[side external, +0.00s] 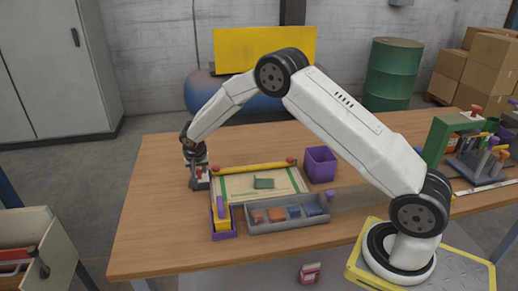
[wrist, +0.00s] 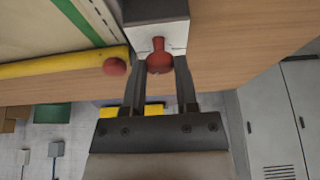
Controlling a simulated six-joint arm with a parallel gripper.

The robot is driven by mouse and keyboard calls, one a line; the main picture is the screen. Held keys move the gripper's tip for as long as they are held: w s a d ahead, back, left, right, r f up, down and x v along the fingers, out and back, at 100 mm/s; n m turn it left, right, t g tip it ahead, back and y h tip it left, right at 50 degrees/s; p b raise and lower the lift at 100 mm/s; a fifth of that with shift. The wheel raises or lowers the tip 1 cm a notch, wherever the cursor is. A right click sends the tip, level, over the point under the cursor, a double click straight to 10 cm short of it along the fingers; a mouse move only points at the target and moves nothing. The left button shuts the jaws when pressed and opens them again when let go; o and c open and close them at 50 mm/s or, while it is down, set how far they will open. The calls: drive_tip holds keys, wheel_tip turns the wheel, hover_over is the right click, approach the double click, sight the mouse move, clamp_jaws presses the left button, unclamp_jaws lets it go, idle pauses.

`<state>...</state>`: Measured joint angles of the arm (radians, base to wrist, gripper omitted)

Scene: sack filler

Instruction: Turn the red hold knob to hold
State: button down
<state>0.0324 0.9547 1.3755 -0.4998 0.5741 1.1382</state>
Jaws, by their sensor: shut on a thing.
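The red hold knob (wrist: 159,62) shows in the wrist view on the front of a small white and dark grey block (wrist: 155,12). Its narrow handle points up in that picture, towards the dark part of the block. My gripper (wrist: 160,72) is shut on the knob's round part, with one finger on each side. In the side external view my gripper (side external: 197,170) points down at the left end of the board, and the knob is mostly hidden there. I cannot read any hold marking.
A yellow bar (side external: 250,166) with red ends lies along the back of the pale board (side external: 235,187). A grey tray (side external: 287,224) of small blocks, a purple bin (side external: 320,164) and a purple holder (side external: 223,236) stand nearby. The table is clear to the left.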

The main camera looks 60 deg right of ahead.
idle(0.5)
drive_tip(key=shift+c, duration=1.8)
unclamp_jaws()
drive_tip(key=shift+r, duration=0.15)
drive_tip(key=v, duration=0.7)
drive_tip(key=shift+r, duration=0.2)
drive_tip(key=shift+s+a, duration=0.1)
drive_tip(key=shift+s, duration=0.1)
